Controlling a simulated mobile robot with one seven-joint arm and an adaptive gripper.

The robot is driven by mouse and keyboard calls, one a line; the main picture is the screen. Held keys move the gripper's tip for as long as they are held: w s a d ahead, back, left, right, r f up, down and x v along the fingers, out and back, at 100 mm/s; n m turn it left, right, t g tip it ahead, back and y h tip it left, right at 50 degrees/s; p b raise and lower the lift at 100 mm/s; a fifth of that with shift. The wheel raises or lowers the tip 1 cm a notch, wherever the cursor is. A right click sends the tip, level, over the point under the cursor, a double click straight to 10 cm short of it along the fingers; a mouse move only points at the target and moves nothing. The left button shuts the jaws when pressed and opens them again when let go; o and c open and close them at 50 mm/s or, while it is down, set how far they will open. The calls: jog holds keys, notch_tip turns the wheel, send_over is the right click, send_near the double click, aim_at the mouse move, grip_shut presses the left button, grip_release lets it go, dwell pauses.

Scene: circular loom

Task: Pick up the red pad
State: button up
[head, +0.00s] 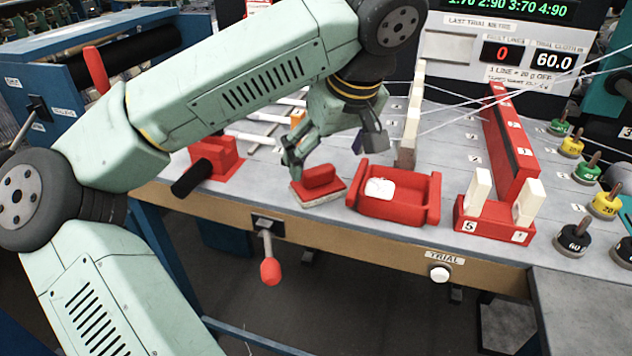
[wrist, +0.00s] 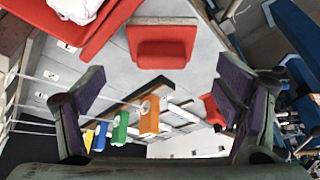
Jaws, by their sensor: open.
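The red pad (head: 319,178) lies on the grey table near its front edge. It has a raised red grip on a flat base with a pale lower layer. It also shows at the top middle of the wrist view (wrist: 162,45). My gripper (head: 332,149) is open and empty, above and just behind the pad, pointing down. In the wrist view my gripper's fingers (wrist: 160,90) are spread wide, with the pad beyond them, between their lines and not touched.
A red tray (head: 400,209) holding a white cloth (head: 380,188) stands close right of the pad. A red block (head: 214,155) with a black handle stands left. A red-tipped lever (head: 268,258) hangs at the front. Upright posts and a long red bar (head: 512,145) stand right.

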aim_at(321, 172)
jog(key=shift+p+x, duration=0.85)
jog(key=shift+x, duration=2.35)
jog(key=shift+s, duration=0.2)
jog(key=shift+c, duration=0.2)
jog(key=c, duration=1.1)
